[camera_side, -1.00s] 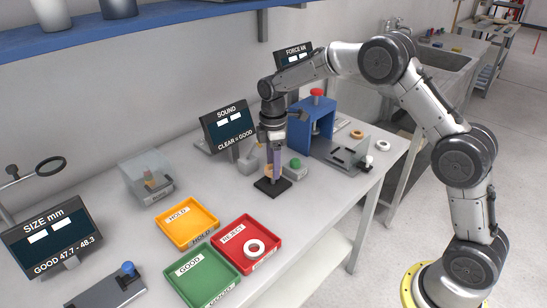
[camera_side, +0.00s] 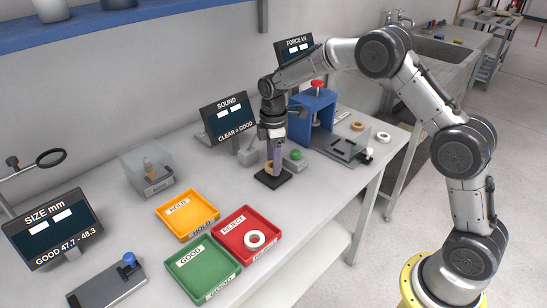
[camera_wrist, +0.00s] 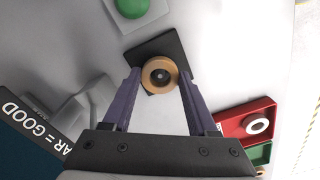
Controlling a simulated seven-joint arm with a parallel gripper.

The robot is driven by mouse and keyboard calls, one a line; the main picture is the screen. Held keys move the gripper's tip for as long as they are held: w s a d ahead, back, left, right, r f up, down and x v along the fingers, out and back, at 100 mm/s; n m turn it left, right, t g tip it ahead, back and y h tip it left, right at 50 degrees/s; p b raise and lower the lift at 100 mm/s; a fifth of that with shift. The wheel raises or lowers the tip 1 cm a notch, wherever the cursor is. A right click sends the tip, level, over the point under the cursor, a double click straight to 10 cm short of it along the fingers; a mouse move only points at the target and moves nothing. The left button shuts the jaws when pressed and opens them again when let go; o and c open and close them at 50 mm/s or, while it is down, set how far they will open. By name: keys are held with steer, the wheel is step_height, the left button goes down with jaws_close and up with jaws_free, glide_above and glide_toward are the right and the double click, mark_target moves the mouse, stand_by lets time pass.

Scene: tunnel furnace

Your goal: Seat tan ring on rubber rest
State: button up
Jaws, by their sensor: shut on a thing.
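The tan ring (camera_wrist: 149,75) is between the fingertips of my gripper (camera_wrist: 158,78) in the wrist view, with a small dark round thing showing through its hole. The rubber rest (camera_wrist: 174,44) is a black square pad directly under the ring. In the side view my gripper (camera_side: 274,168) points down over the rubber rest (camera_side: 286,181), and the tan ring (camera_side: 268,168) shows low beside the fingers. The jaws are shut on the ring. Whether the ring touches the rest or hangs slightly above it cannot be told.
A green button (camera_side: 296,155) on a grey box stands just behind the rest. The blue press (camera_side: 312,122) stands to the right. Red (camera_side: 272,234), yellow (camera_side: 207,227) and green (camera_side: 228,266) trays lie in front; the red holds a white ring (camera_side: 254,240). The SOUND screen (camera_side: 229,121) stands behind.

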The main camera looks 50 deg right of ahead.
steer(key=shift+f, duration=0.55)
steer(key=shift+f, duration=0.4)
steer(key=o, duration=1.4)
steer(key=shift+r, duration=0.1)
step_height(320, 180, up, 14)
steer(key=shift+f, duration=0.1)
